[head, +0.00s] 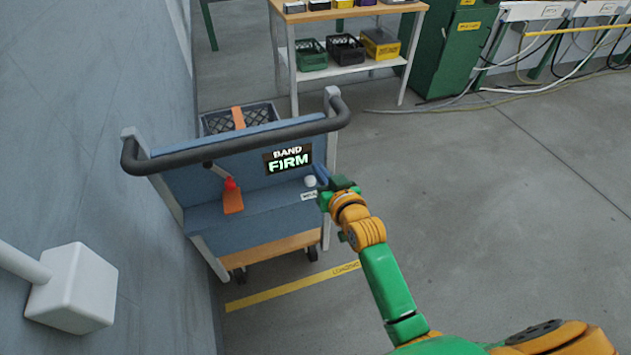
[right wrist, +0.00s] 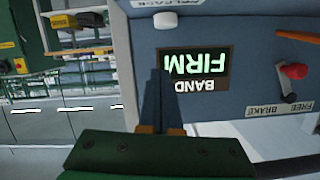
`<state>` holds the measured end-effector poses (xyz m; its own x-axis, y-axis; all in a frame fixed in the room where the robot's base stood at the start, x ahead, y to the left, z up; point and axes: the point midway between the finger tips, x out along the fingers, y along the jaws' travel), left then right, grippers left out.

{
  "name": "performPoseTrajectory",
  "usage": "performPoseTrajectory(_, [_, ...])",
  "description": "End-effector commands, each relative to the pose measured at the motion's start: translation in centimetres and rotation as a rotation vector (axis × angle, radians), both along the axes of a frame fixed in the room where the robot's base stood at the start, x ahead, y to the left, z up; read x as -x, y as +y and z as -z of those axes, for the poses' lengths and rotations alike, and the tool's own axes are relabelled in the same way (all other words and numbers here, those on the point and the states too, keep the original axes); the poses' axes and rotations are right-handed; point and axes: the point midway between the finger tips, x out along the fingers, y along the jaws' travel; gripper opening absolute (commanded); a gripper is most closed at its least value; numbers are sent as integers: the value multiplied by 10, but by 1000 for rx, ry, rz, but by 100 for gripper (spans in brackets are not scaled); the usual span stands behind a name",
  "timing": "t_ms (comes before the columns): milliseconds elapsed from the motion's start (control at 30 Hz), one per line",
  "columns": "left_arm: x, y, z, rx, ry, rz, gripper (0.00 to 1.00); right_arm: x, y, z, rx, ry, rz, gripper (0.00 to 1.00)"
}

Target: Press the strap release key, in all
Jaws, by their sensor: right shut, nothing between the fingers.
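The strap release key looks to be the pale round button (head: 310,181) on the blue cart panel, right of centre, above a small white label (head: 308,196). In the right wrist view the button (right wrist: 167,20) is near the top, by a partly cut-off upside-down label. A dark display (head: 288,160) reads "BAND FIRM"; it appears upside down in the right wrist view (right wrist: 198,67). My right gripper (head: 334,186) is shut and empty at the panel's right side. Its fingertips (right wrist: 160,72) appear beside the display and apart from the button. My left gripper is not in view.
A red knob (head: 231,184) on a lever stands left of the display, with a "FREE BRAKE" label (right wrist: 279,110). A dark handlebar (head: 240,143) runs across the cart top. A wall is on the left; open floor (head: 480,190) lies right.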

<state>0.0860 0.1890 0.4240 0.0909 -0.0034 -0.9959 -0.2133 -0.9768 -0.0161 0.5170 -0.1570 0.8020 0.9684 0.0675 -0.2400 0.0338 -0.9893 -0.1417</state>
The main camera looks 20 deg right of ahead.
Motion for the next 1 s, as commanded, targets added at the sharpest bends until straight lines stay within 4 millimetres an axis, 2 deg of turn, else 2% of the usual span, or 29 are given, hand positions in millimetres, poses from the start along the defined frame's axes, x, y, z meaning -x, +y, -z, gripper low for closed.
performPoseTrajectory(67, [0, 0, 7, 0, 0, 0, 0, -16, 1, 6, 0, 0, 0, 0])
performPoseTrajectory(200, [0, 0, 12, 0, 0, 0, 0, -14, 4, 31, 0, 4, -1, 0])
performPoseTrajectory(300, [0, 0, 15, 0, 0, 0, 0, -14, 6, 40, 0, 2, 0, 0])
performPoseTrajectory(733, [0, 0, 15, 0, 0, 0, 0, -14, 7, 45, 0, 1, 0, 0])
performPoseTrajectory(900, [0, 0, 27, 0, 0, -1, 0, -14, 7, 64, 1, 2, -1, 0])
performPoseTrajectory(1000, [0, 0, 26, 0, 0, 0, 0, -13, 8, 66, 1, 4, -1, 0])
